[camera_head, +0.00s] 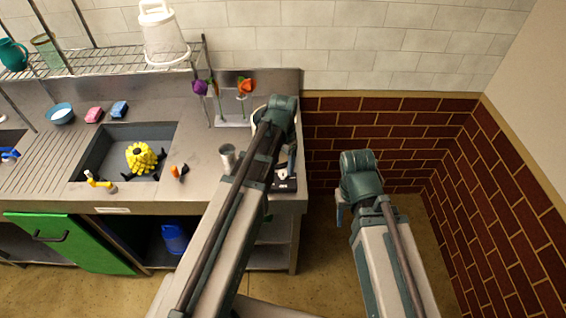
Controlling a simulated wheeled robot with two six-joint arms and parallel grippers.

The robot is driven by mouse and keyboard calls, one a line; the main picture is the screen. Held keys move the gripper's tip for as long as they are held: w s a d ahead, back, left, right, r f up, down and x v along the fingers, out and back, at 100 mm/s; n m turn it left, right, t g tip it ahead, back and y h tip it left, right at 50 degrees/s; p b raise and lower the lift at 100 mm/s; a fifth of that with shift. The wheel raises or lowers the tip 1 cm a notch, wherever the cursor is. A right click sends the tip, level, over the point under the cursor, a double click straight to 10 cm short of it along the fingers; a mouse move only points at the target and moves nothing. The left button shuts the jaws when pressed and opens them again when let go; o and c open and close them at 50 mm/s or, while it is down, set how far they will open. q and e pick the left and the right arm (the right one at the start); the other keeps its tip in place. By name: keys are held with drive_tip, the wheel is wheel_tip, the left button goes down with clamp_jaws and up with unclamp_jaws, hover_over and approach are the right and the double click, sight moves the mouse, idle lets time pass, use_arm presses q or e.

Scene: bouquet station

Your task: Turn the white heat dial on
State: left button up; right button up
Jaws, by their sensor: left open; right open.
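A dark appliance (287,185), probably the heater, sits at the right front end of the steel counter, mostly hidden by my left arm. I cannot make out the white heat dial; the arm may cover it. A pale round rim (257,114), perhaps of a pot, shows behind the arm. My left gripper (290,168) hangs down over the appliance, partly hidden by its own arm; whether it touches anything cannot be seen. My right gripper (340,215) hangs over open floor, right of the counter, apart from everything and empty.
A metal cup (227,157) stands left of my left arm. Flowers (245,87) stand in a holder behind. A green cabinet door (72,243) hangs open. Floor right of the counter is free, bounded by brick walls.

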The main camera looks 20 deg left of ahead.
sight(283, 173)
use_arm(q)
wheel_tip(283, 173, up, 10)
drive_tip(key=p, duration=0.9)
use_arm(e)
wheel_tip(283, 173, up, 10)
use_arm(q)
drive_tip(key=s+d+f+n+b, duration=0.1)
drive_tip(key=s+d+f+b, duration=0.3)
drive_tip(key=s, duration=0.3)
drive_tip(key=s+d+f+n+y+b, duration=0.1)
drive_tip(key=s+d+f+b, duration=0.3)
drive_tip(key=s+d+b, duration=0.1)
drive_tip(key=s+d, duration=0.1)
drive_tip(key=s, duration=0.1)
drive_tip(key=shift+s+d+f, duration=0.25)
drive_tip(key=shift+s+f, duration=0.05)
drive_tip(key=shift+f, duration=0.1)
use_arm(e)
wheel_tip(283, 173, down, 9)
